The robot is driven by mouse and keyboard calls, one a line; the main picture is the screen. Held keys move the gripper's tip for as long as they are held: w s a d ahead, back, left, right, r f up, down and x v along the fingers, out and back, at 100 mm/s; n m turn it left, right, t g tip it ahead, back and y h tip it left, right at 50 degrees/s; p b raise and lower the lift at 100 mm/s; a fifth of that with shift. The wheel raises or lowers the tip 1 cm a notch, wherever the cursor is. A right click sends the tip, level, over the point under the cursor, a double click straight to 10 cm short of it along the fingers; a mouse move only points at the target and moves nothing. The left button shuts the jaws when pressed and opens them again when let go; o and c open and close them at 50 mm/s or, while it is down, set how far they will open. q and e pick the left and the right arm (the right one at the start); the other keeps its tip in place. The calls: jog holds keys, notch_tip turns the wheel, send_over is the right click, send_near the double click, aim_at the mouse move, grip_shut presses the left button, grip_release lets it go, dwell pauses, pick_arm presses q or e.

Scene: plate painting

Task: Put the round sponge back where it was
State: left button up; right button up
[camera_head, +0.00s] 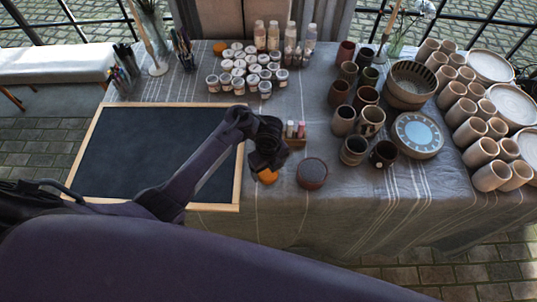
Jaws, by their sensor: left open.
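The round sponge appears to be the small orange piece (267,176) on the grey cloth near the table's front edge, right of the blackboard. My left gripper (263,165) is open directly above it and hides its upper part. I cannot tell whether the fingers touch it. A round brown bowl with a dark grey top (312,174) stands just right of the sponge. My right gripper is not in view.
A wood-framed blackboard (125,150) lies left, under my left arm. A small box of coloured sticks (295,134) stands behind the bowl. Paint jars (240,70) stand at the back. Dark cups (354,150), a blue-patterned plate (417,134) and pale cups (480,152) fill the right.

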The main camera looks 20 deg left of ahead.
aim_at(269, 173)
pick_arm(q)
notch_tip(269, 173, up, 9)
jog(key=p, duration=0.5)
jog(key=shift+s, duration=0.1)
